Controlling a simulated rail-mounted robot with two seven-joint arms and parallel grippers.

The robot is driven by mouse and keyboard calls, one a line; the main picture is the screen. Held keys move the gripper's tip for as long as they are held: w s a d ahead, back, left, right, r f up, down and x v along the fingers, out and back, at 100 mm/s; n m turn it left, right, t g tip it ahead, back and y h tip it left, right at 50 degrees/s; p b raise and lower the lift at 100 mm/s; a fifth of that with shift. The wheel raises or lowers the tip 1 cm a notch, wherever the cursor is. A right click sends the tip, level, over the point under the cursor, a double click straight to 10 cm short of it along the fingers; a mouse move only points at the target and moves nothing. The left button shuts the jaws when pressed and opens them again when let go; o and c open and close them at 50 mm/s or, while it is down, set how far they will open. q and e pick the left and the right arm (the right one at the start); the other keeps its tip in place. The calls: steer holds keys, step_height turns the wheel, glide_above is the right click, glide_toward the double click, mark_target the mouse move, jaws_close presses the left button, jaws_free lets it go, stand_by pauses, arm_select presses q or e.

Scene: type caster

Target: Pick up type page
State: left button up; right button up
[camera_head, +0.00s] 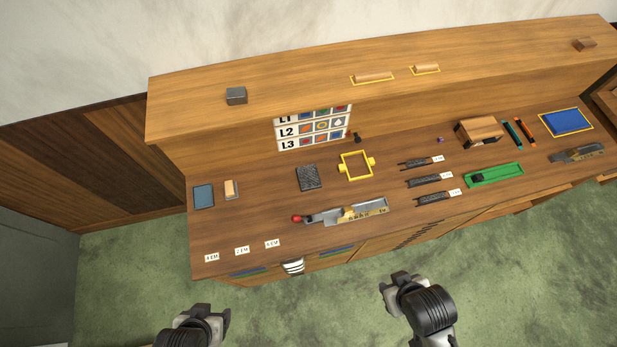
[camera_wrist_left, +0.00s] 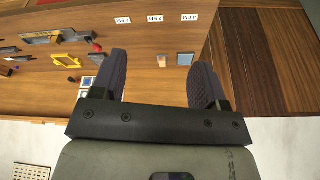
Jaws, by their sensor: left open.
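The type page seems to be the dark grey textured rectangular block (camera_head: 308,177), lying flat on the wooden bench left of the yellow frame (camera_head: 356,165). The block (camera_wrist_left: 97,58) and the yellow frame (camera_wrist_left: 67,61) also show in the left wrist view. My left gripper (camera_head: 207,313) is at the bottom of the head view, in front of the bench and well apart from the block. In the left wrist view its two fingers (camera_wrist_left: 160,75) are spread with nothing between them. My right gripper (camera_head: 393,283) is in front of the bench; its jaw gap is unclear.
A caster tool with a red knob (camera_head: 345,213) lies in front of the block. A blue pad (camera_head: 204,196) and tan block (camera_head: 231,190) lie left. A label chart (camera_head: 313,128) stands behind. The raised shelf (camera_head: 300,83) bounds the back. Bare bench lies between tan block and type page.

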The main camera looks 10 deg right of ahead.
arm_select(q)
steer(key=o, duration=0.6)
